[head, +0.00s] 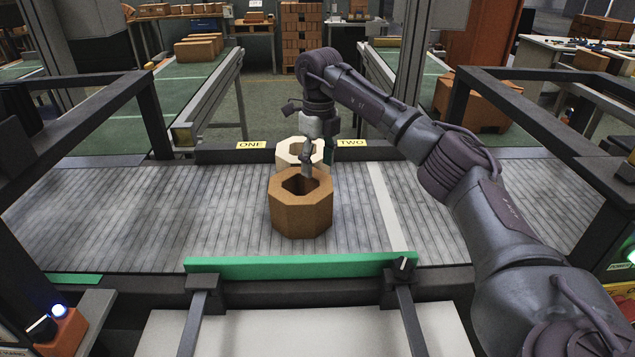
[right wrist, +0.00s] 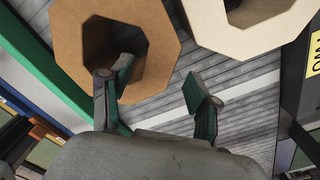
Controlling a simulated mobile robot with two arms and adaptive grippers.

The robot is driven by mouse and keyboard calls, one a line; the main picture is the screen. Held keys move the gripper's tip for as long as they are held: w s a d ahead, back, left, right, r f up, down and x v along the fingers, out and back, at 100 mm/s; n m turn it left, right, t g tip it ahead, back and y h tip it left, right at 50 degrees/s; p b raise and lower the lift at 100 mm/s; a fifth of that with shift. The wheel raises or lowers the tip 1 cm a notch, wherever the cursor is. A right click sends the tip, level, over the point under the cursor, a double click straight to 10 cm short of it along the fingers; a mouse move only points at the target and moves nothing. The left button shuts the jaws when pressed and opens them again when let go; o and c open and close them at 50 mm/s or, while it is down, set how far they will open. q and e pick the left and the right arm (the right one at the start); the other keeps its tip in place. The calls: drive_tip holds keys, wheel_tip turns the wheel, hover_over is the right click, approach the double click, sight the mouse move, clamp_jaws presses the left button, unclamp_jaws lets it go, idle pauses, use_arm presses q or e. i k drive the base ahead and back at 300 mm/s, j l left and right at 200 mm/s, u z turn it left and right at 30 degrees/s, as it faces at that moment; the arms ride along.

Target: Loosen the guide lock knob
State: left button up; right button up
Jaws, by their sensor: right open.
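A small black knob with a pale mark (head: 403,264) sits at the right end of the green guide bar (head: 290,268), above a dark bracket; it looks like the guide lock knob. I cannot make it out in the right wrist view. My right gripper (head: 318,163) is over the conveyor, behind and left of the knob and well apart from it. It is open and empty in the right wrist view (right wrist: 155,88), with one finger overlapping the brown block's opening in the picture; I cannot tell if they touch. My left gripper is not in view.
A brown octagonal hollow block (head: 300,220) stands on the slatted conveyor (head: 120,215), with a cream one (head: 292,153) behind it, near the ONE and TWO labels. Dark frame posts flank the conveyor. An orange control box (head: 62,333) is at lower left. The conveyor's left part is clear.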

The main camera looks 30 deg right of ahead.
sight(402, 268)
drive_tip(key=k+j, duration=1.55)
drive_tip(key=k, duration=0.15)
